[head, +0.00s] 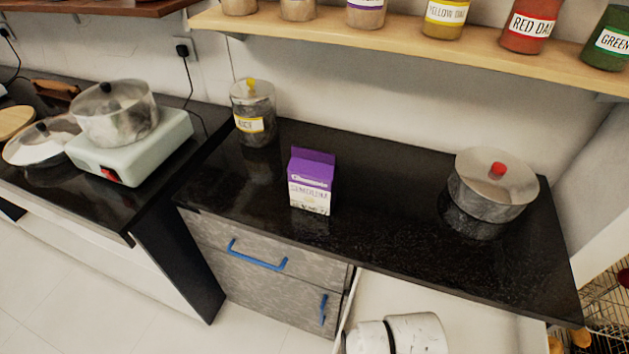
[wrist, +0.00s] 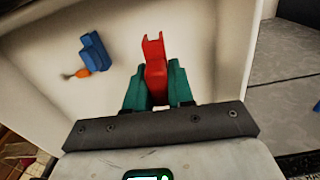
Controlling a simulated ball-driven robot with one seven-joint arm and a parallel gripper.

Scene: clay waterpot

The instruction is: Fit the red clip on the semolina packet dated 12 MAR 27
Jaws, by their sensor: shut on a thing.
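A purple and white semolina packet (head: 312,181) stands upright on the black counter in the head view. Its date is too small to read. In the wrist view my gripper (wrist: 157,78) has teal fingers shut on the red clip (wrist: 153,50), whose two-pronged end points away from the gripper. The clip is over a white-lined open drawer (wrist: 215,40). In the head view, my white arm reaches down at the drawer, and the gripper and clip are not visible there. The packet is not in the wrist view.
A blue clip-like object (wrist: 94,52) and a small orange-ended item (wrist: 80,73) lie in the drawer. On the counter, a lidded jar (head: 254,110) stands left of the packet and a steel pot (head: 492,190) stands right. The counter between packet and pot is clear.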

